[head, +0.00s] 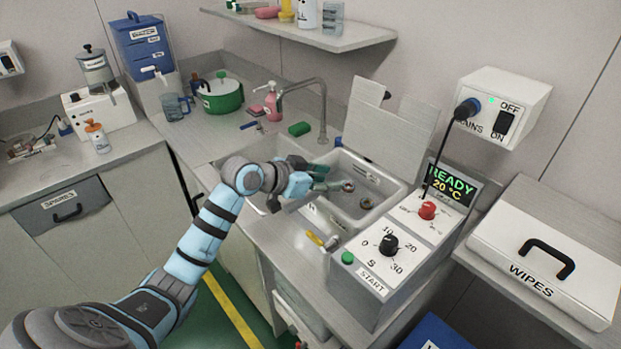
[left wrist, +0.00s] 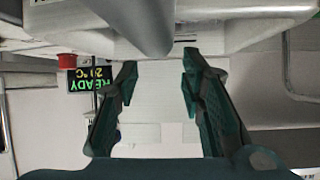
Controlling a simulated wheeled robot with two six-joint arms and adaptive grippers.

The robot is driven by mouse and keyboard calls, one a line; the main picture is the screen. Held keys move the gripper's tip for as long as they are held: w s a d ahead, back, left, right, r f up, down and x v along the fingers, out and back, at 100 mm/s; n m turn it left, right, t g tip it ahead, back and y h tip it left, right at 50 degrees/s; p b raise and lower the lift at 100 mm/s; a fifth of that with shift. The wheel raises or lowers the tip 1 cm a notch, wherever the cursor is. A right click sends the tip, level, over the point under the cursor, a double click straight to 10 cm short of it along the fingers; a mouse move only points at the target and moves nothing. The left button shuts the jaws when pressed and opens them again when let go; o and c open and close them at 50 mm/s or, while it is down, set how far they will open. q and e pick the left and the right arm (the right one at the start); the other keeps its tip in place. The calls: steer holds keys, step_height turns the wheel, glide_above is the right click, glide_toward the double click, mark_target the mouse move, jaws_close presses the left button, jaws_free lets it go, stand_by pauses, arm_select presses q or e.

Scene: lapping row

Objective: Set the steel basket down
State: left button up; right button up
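My left gripper (head: 321,178) reaches over the double sink (head: 376,207), at the divider between its basins. In the left wrist view, which is upside down, its two dark green fingers (left wrist: 157,78) stand apart with nothing seen held between them. I cannot make out a steel basket for certain in either view; the arm and gripper hide part of the left basin. The cleaning unit (head: 366,276) stands right of the sink, its display (head: 451,184) reading READY, 20 °C. The display also shows in the left wrist view (left wrist: 90,80). My right gripper is not in view.
Pale upright panels (head: 385,135) rise behind the right basin. A tap (head: 322,110), green sponge (head: 299,129) and green pot (head: 221,95) are at the back. A yellow-handled tool (head: 316,239) lies at the front. The WIPES box (head: 545,250) is at the right.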

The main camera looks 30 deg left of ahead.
arm_select(q)
steer(key=v, duration=1.1)
steer(key=shift+a+r, duration=0.2)
steer(key=shift+r, duration=0.1)
steer(key=shift+s+r, duration=0.25)
steer(key=shift+s, duration=0.15)
steer(key=shift+d, duration=0.1)
